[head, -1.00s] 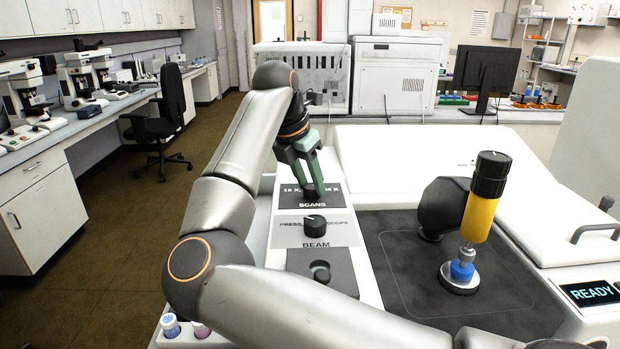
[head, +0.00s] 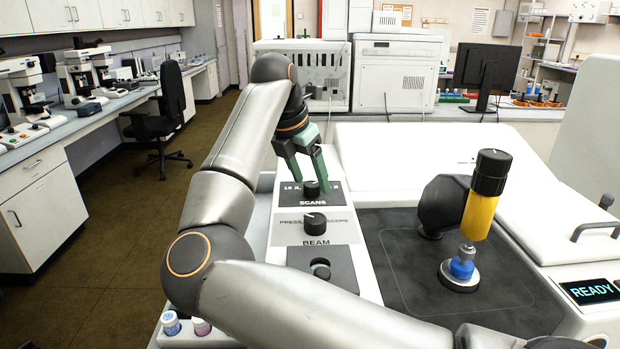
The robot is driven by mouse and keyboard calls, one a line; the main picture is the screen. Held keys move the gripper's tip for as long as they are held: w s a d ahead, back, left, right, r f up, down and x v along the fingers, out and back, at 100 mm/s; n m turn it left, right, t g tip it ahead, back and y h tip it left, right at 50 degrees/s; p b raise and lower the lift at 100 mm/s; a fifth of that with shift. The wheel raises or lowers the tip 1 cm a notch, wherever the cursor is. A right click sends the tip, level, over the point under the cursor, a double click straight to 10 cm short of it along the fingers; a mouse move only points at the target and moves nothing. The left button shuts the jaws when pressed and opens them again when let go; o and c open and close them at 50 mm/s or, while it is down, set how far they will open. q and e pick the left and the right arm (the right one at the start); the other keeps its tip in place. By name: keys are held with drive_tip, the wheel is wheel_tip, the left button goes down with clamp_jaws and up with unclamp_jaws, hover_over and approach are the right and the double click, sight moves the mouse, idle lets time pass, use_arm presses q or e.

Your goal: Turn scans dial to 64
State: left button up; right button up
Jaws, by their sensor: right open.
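The scans dial (head: 311,188) is a small black knob on a dark plate labelled SCANS, at the far end of the sloping control panel. Printing beside the knob begins with 16; the rest is partly covered, and I cannot read the dial's setting. My right gripper (head: 309,182) has green fingers and is open at the dial. One finger is left of and behind the knob, the other hangs just behind its right side. I cannot tell whether either touches it. My left gripper is not in view.
Two small vials (head: 171,324) sit at the lower left. A READY display (head: 590,291) is at right.

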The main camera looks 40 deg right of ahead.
drive_tip(key=p+v, duration=0.1)
drive_tip(key=v, duration=1.1)
drive_tip(key=shift+f, duration=0.1)
